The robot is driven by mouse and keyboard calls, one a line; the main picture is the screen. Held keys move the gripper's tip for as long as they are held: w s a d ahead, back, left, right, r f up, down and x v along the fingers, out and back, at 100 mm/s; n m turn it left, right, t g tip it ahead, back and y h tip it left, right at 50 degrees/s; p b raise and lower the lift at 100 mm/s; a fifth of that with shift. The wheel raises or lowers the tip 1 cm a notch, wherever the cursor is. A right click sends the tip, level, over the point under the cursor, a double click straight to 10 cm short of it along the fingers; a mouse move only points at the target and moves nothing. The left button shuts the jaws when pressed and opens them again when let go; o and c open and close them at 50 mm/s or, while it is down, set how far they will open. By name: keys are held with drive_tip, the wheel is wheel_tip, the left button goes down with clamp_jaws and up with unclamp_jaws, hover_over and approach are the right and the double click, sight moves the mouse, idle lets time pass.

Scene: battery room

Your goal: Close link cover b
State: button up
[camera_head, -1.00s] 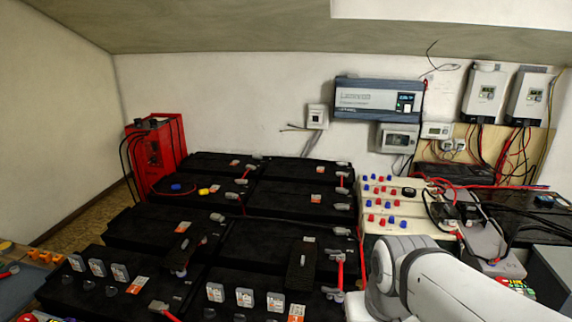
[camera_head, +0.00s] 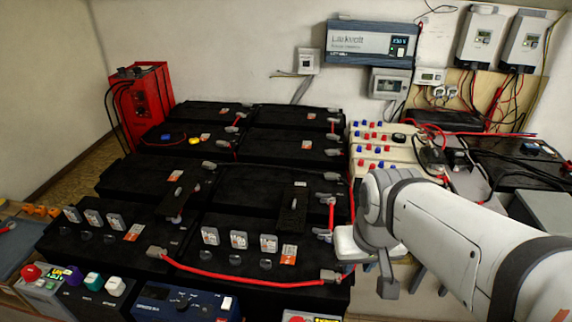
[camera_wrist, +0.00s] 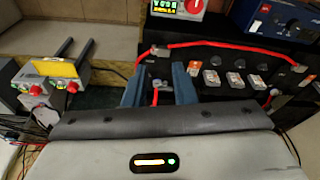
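Two black link covers show on the black battery bank in the head view. One cover (camera_head: 293,209) stands on the right-hand batteries, left of a short red cable. The other cover (camera_head: 172,203) is on the left-hand batteries. I cannot tell which is b, or exactly how far each is open. My arm reaches in from the right, its wrist beside the right edge of the bank. In the wrist view my gripper (camera_wrist: 160,88) has two blue fingers apart, with nothing held between them. A battery top with a red cable end shows beyond and between them.
A long red cable (camera_head: 240,280) runs across the front batteries, near upright grey-white caps (camera_head: 239,240). A blue device (camera_head: 182,302) and a box with coloured knobs (camera_head: 75,284) stand in front. Terminal blocks (camera_head: 378,145) and cabling crowd the right. A red charger (camera_head: 142,105) stands at back left.

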drive_tip(key=w+n, duration=0.1)
drive_tip(key=w, duration=0.2)
drive_tip(key=w+a+r+n+b, duration=0.1)
drive_tip(key=w, duration=0.2)
drive_tip(key=w+n, duration=0.1)
drive_tip(key=w, duration=0.3)
drive_tip(key=shift+a+r+g+y, duration=0.25)
drive_tip(key=shift+a+g+y, duration=0.05)
drive_tip(key=shift+a+y, duration=0.1)
clamp_jaws()
drive_tip(key=n+g+y+b, duration=0.1)
drive_tip(key=n+y+b, duration=0.25)
drive_tip(key=n, duration=0.85)
hover_over(287, 205)
wheel_tip(287, 205, down, 14)
drive_tip(key=shift+n+h, duration=0.25)
drive_tip(key=shift+n, duration=0.05)
wheel_tip(287, 205, down, 9)
drive_tip(key=shift+s+f, duration=0.1)
drive_tip(key=shift+f, duration=0.1)
drive_tip(key=shift+s+d, duration=0.15)
drive_tip(key=shift+d, duration=0.5)
